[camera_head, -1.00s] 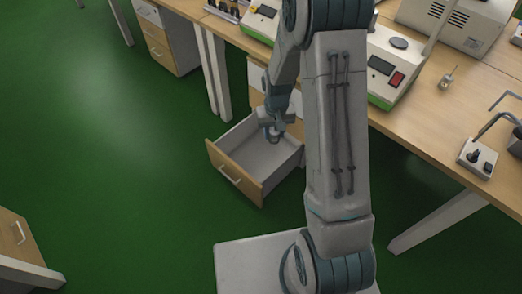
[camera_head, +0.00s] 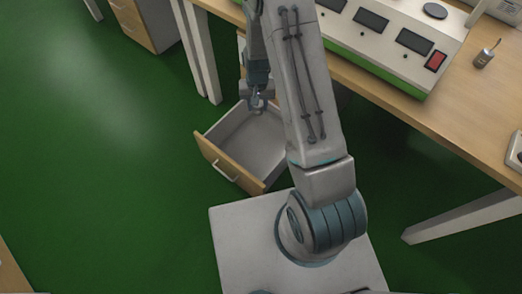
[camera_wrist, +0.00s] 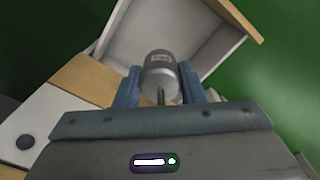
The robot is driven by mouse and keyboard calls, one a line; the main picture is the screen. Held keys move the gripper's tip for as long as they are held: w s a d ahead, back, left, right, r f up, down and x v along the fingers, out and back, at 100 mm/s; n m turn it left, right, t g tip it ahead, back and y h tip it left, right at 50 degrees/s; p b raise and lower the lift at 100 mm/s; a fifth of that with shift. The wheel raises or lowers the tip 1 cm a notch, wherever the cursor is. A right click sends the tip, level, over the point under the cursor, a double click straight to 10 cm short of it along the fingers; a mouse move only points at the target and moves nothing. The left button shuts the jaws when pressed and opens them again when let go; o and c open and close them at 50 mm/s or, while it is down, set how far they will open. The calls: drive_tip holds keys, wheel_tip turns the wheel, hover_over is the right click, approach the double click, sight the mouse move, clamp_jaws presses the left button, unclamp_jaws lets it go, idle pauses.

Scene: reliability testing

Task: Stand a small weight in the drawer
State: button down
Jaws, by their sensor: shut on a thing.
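The small weight (camera_wrist: 160,72) is a grey metal cylinder with a label on its end face and a thin stem. My gripper (camera_wrist: 160,92) is shut on it, with a blue finger on each side. The open drawer (camera_head: 228,168) has a wooden front with a handle and pale inner walls. In the head view my gripper (camera_head: 257,103) is over the back part of the drawer, and the weight is too small to make out there. In the wrist view the drawer (camera_wrist: 135,32) lies beyond the weight. I cannot tell whether the weight touches the drawer floor.
A wooden workbench (camera_head: 405,120) runs along the right, with a white and green instrument (camera_head: 395,45) on it. Another small metal weight with a hook (camera_head: 484,57) stands on the bench. A second cabinet (camera_head: 140,22) is at the upper left. The green floor on the left is clear.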

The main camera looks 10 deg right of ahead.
wheel_tip(320, 180, down, 35)
drive_tip(key=d+m+b, duration=0.1)
drive_tip(key=m+b, duration=0.5)
drive_tip(key=b, duration=1.5)
approach(261, 165)
wheel_tip(261, 165, down, 5)
drive_tip(key=shift+w+d+f, duration=0.1)
drive_tip(key=shift+w, duration=0.05)
drive_tip(key=shift+f, duration=0.1)
drive_tip(key=c, duration=1.3)
unclamp_jaws()
drive_tip(key=o, duration=0.4)
